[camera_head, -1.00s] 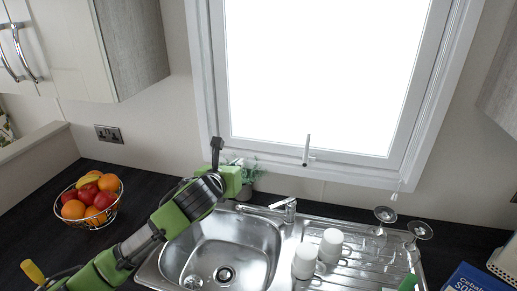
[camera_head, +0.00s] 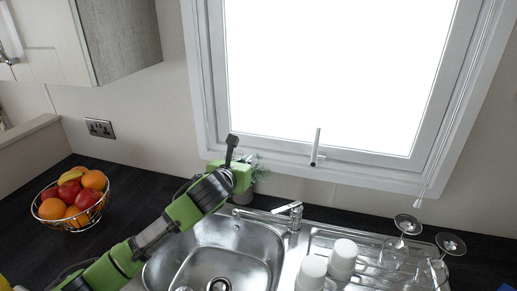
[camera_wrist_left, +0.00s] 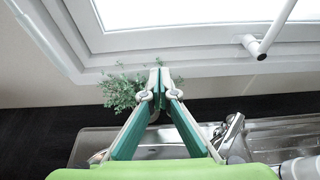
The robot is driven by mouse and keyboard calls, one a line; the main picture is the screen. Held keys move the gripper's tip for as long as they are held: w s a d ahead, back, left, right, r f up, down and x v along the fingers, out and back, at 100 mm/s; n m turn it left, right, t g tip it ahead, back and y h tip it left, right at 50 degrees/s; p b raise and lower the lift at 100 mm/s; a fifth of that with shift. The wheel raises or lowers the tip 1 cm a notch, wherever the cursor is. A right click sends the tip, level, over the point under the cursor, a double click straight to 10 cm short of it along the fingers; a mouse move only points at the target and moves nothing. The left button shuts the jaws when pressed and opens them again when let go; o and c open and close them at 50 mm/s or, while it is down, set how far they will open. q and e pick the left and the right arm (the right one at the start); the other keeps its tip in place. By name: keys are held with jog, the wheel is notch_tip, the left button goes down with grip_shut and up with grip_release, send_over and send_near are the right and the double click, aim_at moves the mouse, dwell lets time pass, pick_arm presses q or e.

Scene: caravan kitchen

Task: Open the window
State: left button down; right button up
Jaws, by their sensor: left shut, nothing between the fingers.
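The window (camera_head: 335,75) has a white frame and a bright pane, and looks shut. Its white handle (camera_head: 315,147) stands upright at the middle of the bottom frame. In the left wrist view the handle (camera_wrist_left: 262,42) shows at the upper right, apart from my fingers. My left gripper (camera_head: 231,145) is in front of the window's lower left frame, left of the handle and above the sink's back edge. In the left wrist view the fingertips of my left gripper (camera_wrist_left: 159,76) meet with nothing between them. My right gripper is out of view.
A green plant (camera_head: 257,172) stands behind my left gripper. The sink (camera_head: 225,258) has a tap (camera_head: 292,212) below the handle. White cups (camera_head: 343,256) and upturned glasses (camera_head: 408,226) stand on the drainer. A fruit bowl (camera_head: 72,222) is at the left. A wall cabinet (camera_head: 118,40) hangs upper left.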

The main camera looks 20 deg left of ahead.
aim_at(261, 144)
pick_arm(q)
jog(key=p+x, duration=0.1)
jog(key=x, duration=0.3)
jog(key=p+x, duration=0.1)
jog(key=x, duration=0.3)
jog(key=r+p+x, duration=0.1)
jog(key=x, duration=0.3)
jog(key=shift+w+r, duration=0.1)
jog(key=w+b, duration=0.1)
jog(key=b, duration=0.1)
jog(key=w+b, duration=0.1)
jog(key=b, duration=0.1)
jog(key=shift+w+f+t+b, duration=0.2)
jog(key=shift+f+t+b, duration=0.15)
jog(key=shift+t+b, duration=0.05)
jog(key=shift+b+x, duration=0.7)
jog(key=shift+x, duration=0.1)
jog(key=shift+r+t, duration=0.3)
jog(key=shift+r, duration=0.1)
